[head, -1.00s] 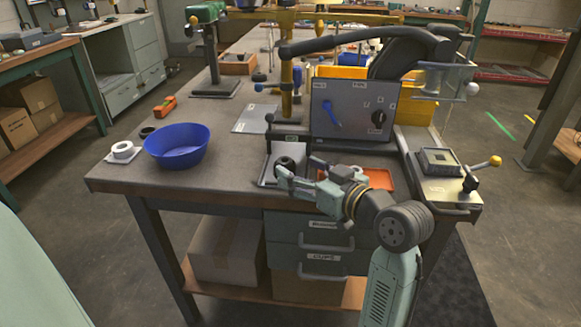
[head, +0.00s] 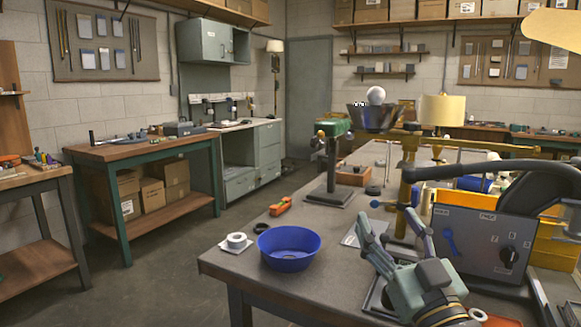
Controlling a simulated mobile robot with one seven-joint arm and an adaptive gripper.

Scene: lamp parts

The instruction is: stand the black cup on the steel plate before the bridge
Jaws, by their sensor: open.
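My gripper (head: 387,218) is open, its two fingers pointing up and away over the near part of the bench, with nothing seen between them. The steel plate (head: 350,237) is a pale flat sheet, partly hidden behind my left finger. The brass bridge (head: 462,146) is a beam on posts behind and above the plate. I cannot make out the black cup for certain; the tray area where a small dark round piece showed earlier is mostly covered by my gripper. A dark flared bowl shape (head: 372,118) shows farther back under a white ball.
A blue bowl (head: 289,248), a white roll (head: 236,241) and an orange tool (head: 281,206) are on the left of the bench (head: 225,268). A grey control box (head: 482,240) and a black curved arm (head: 480,168) stand at right.

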